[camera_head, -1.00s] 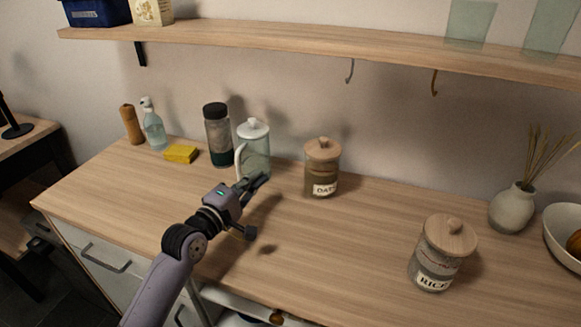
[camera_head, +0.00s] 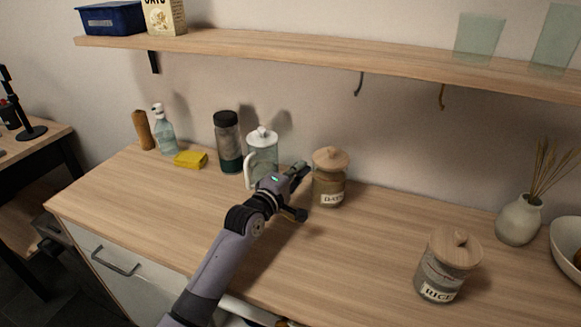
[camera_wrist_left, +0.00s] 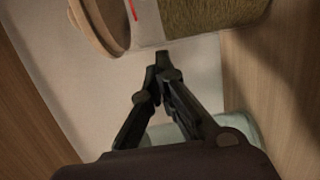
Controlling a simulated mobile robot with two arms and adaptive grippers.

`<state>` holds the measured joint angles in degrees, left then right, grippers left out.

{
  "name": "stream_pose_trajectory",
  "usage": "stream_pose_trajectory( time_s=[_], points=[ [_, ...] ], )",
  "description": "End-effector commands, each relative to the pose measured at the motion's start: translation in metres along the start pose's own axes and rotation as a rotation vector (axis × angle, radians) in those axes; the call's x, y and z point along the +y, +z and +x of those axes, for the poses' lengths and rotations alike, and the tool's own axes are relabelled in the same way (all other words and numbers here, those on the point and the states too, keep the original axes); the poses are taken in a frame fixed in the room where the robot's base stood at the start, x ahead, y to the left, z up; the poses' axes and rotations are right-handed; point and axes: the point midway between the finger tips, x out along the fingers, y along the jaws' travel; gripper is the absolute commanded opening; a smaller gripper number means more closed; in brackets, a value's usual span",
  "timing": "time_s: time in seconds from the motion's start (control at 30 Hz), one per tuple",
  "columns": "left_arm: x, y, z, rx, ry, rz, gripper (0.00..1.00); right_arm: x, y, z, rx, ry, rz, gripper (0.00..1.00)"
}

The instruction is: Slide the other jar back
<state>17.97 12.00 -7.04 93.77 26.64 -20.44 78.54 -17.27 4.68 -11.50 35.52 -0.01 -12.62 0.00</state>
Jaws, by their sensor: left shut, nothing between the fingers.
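A glass jar with a wooden lid and brown contents (camera_head: 328,186) stands upright on the counter towards the back; its label is hard to read. A second wooden-lidded jar, labelled RICE (camera_head: 441,285), stands nearer the front right. My left gripper (camera_head: 303,168) is shut and empty, just left of the brown-filled jar. In the left wrist view the shut fingertips (camera_wrist_left: 162,62) point at a jar (camera_wrist_left: 205,16) that looks tipped over because of the camera angle. A small gap seems to lie between them. My right gripper is not in view.
A pale pitcher (camera_head: 263,145) stands close behind my left gripper, beside a dark-lidded bottle (camera_head: 228,138). A yellow sponge (camera_head: 190,159) and spray bottle (camera_head: 163,135) are further left. A vase (camera_head: 517,220) stands at right. The counter between the jars is clear.

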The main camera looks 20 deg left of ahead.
Motion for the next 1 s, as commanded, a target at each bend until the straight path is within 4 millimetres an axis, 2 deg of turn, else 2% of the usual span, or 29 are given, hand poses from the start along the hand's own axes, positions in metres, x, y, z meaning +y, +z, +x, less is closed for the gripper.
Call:
stream_pose_trajectory(
  time_s=[0.33, 0.6, 1.0],
  points=[
    [0.0, 0.002, 0.0, 0.0, -0.001, -0.001, 0.0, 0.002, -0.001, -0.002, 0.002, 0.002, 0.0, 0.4],
    [0.001, 0.022, 0.005, 0.0, -0.001, -0.002, 0.0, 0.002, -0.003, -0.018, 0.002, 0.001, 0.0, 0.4],
    [0.0, 0.021, 0.006, 0.001, 0.0, 0.0, 0.0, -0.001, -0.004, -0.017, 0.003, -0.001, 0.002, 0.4]
  ],
)
